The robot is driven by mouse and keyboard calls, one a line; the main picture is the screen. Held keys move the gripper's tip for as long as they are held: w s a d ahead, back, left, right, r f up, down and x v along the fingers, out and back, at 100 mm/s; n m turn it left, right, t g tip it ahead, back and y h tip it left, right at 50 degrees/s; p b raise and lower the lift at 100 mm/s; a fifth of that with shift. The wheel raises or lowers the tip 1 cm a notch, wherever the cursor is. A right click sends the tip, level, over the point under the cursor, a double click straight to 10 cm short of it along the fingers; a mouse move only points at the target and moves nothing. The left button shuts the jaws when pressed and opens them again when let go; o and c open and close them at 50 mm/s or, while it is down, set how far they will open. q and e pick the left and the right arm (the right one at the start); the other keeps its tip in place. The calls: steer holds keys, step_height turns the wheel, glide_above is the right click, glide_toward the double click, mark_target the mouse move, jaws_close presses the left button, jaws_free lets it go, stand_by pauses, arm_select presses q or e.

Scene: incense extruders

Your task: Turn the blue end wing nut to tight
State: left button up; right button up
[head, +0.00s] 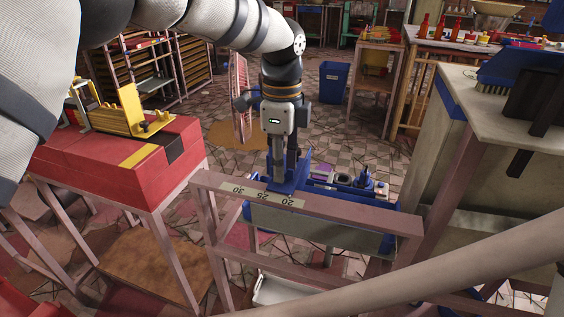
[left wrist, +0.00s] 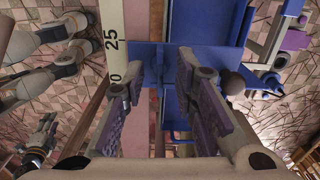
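A blue extruder (head: 301,172) sits behind the pink front rail of the stand. It also shows in the left wrist view (left wrist: 210,22). My left gripper (head: 284,178) points straight down at its left part. In the left wrist view, my left gripper (left wrist: 158,78) is open, with a finger on each side of a narrow upright blue piece (left wrist: 152,75). I cannot tell whether this piece is the wing nut, or whether a finger touches it. What seems to be my right gripper (left wrist: 46,124) shows small at the left of the left wrist view.
A number scale (head: 262,193) lies along the rail (head: 350,213). A blue knob-like part (head: 367,178) stands to the right. A yellow extruder (head: 125,115) is on a red block (head: 110,160) at left. A worktable (head: 500,110) with a brush stands at right.

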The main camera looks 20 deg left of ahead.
arm_select(q)
steer(key=shift+r, duration=0.1)
step_height(320, 180, up, 12)
stand_by(0.4)
